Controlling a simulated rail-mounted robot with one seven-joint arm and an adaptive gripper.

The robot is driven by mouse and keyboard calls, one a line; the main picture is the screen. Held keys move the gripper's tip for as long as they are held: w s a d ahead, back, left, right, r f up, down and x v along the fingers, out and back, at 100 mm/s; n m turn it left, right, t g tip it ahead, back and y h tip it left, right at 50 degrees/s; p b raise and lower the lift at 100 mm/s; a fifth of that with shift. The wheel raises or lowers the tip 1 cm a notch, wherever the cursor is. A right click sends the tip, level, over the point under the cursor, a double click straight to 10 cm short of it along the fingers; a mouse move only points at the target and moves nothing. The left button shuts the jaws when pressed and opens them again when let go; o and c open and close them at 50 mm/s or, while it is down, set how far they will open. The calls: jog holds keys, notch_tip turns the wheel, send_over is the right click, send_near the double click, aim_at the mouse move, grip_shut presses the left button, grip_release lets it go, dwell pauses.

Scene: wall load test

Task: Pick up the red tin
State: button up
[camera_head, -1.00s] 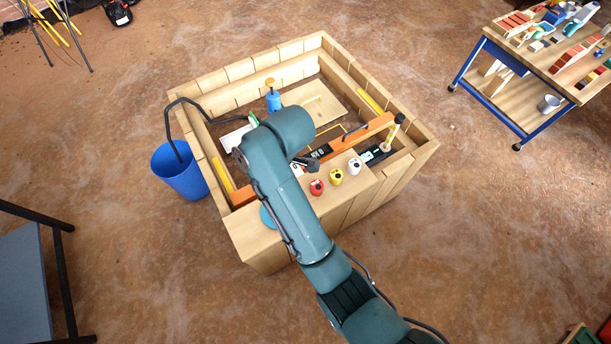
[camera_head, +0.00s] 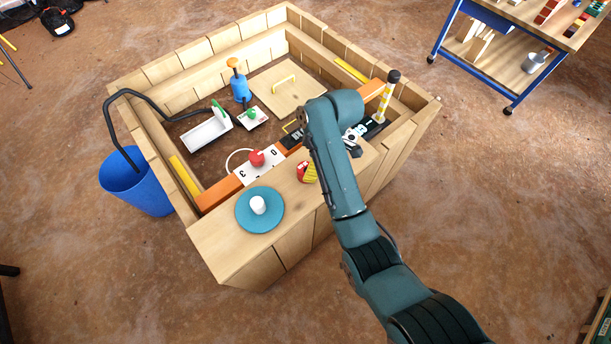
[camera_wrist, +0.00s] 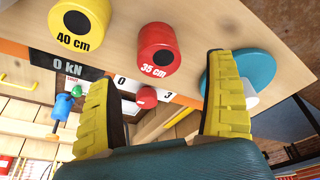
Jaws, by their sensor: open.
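The red tin (camera_wrist: 158,48), marked 35 cm, stands on the wooden ledge (camera_wrist: 200,20). In the wrist view it shows in the gap between the fingertips, farther off and touched by neither. My gripper (camera_wrist: 165,72) is open and empty, with yellow pads. The yellow tin (camera_wrist: 78,24), marked 40 cm, stands to the left of the red one in the wrist view.
A teal disc (camera_head: 245,222) with a white cylinder (camera_head: 258,205) lies on the ledge left of the tins. A red knob (camera_head: 256,158) and the orange beam (camera_head: 222,190) are behind the ledge. A blue bucket (camera_head: 135,182) stands outside the wooden box. Ledge around the disc is clear.

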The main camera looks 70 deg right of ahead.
aim_at(306, 168)
jog(key=b+x, duration=0.3)
jog(key=x, duration=0.4)
jog(key=shift+w+f+b, duration=0.15)
jog(key=shift+f+b, duration=0.15)
jog(key=shift+r, duration=0.1)
jog(key=c, duration=1.4)
